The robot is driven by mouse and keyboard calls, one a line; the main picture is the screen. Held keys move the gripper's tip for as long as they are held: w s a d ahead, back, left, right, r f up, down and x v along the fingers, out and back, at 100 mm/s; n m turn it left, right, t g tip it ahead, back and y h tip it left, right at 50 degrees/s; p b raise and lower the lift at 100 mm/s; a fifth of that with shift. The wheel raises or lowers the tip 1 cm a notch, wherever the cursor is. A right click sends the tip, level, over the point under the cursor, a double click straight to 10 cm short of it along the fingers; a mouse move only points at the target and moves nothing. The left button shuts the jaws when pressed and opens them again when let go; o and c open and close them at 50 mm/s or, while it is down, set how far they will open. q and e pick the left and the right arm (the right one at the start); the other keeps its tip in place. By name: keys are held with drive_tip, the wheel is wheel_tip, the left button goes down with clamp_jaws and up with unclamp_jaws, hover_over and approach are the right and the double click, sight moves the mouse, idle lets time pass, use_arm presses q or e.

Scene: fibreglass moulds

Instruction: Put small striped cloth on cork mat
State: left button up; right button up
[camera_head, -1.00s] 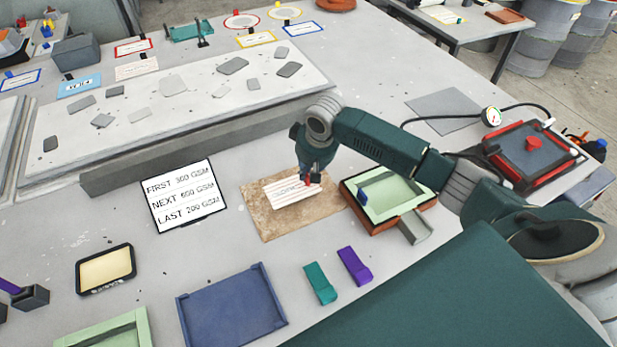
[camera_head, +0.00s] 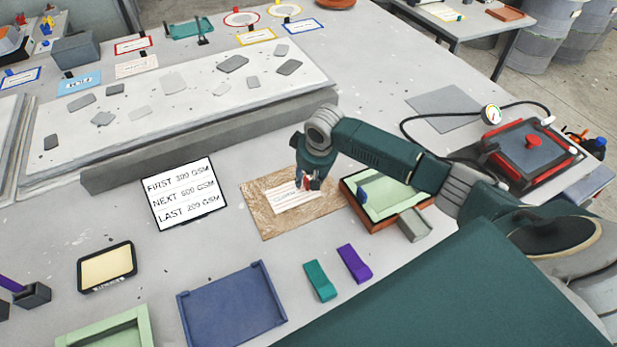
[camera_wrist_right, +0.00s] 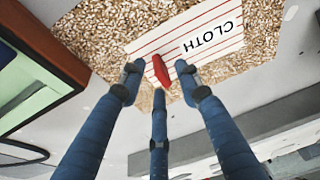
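The small striped cloth (camera_head: 290,201) is white with thin red lines and lies on the brown speckled cork mat (camera_head: 325,207). In the right wrist view the cloth (camera_wrist_right: 175,45) shows the word CLOTH and a red tab (camera_wrist_right: 160,70), with the mat (camera_wrist_right: 95,30) around it. My right gripper (camera_head: 308,184) is just above the cloth. In the wrist view its three blue fingers (camera_wrist_right: 157,80) are spread around the red tab, with gaps between them and the tab. The gripper hides part of the cloth in the head view. My left gripper is not in view.
A green tray on a brown-red base (camera_head: 390,198) stands close to the mat's right. A grey block (camera_head: 414,225), teal block (camera_head: 320,280) and purple block (camera_head: 354,263) lie nearer. A text card (camera_head: 184,194) stands left; a blue tray (camera_head: 232,310) is in front.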

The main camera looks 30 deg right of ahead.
drive_tip(key=b+v, duration=0.1)
drive_tip(key=v, duration=1.1)
drive_tip(key=shift+r+b, duration=0.15)
drive_tip(key=shift+b, duration=0.15)
